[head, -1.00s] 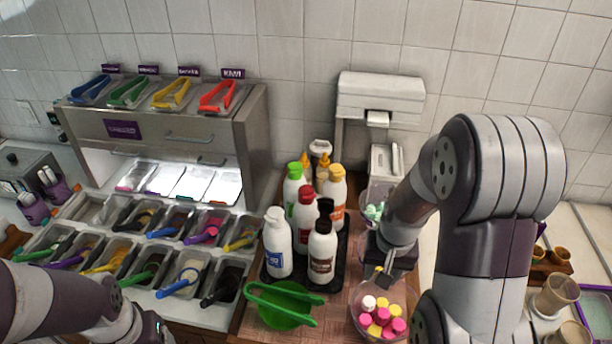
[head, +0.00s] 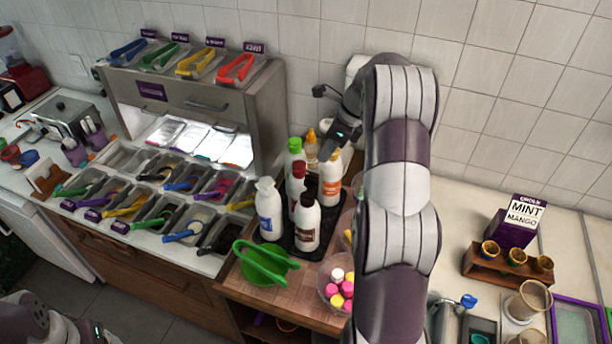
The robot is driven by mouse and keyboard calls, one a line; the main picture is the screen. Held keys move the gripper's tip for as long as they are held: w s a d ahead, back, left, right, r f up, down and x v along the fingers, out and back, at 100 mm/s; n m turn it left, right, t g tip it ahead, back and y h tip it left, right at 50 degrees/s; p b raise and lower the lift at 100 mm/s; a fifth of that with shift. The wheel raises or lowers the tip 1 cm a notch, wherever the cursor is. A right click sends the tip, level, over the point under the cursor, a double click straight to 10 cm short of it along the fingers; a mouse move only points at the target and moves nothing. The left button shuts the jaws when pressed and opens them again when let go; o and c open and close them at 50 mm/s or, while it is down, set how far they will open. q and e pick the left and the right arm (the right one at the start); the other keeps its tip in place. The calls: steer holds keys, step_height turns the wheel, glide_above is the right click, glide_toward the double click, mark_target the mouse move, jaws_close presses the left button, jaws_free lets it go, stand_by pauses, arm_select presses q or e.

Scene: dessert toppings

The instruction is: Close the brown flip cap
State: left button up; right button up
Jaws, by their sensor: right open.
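A white bottle with a brown label (head: 306,228) stands upright at the front of a dark tray (head: 286,243). Its brown cap (head: 307,200) faces up; whether the lid is flipped open is too small to tell. My right gripper (head: 334,150) is behind and above it, close to the top of the orange-labelled bottle (head: 329,184). It is open, its fingertips are small and dark, and contact there cannot be told. My left arm shows only at the bottom left corner, with its fingers out of frame.
A green bowl with tongs (head: 262,266) and a bowl of pink and yellow pieces (head: 336,288) stand in front.

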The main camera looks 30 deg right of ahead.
steer(key=b, duration=0.2)
glide_above(312, 174)
steer(key=s+d, duration=0.2)
step_height(312, 174, down, 5)
steer(key=shift+w+a+f+p, duration=0.25)
steer(key=shift+a+f+p, duration=0.1)
steer(key=shift+p, duration=0.8)
steer(key=p+x, duration=0.1)
steer(key=x, duration=0.3)
steer(key=shift+w+f+p, duration=0.1)
steer(key=shift+f+p, duration=0.2)
steer(key=shift+w+a+f, duration=0.15)
steer(key=shift+w+f, duration=0.1)
steer(key=shift+f, duration=0.3)
steer(key=shift+s, duration=0.15)
steer(key=c, duration=0.3)
arm_select(q)
steer(key=shift+s+d+r, duration=0.1)
steer(key=shift+s+r, duration=0.05)
steer(key=shift+r, duration=0.2)
arm_select(e)
jaws_close()
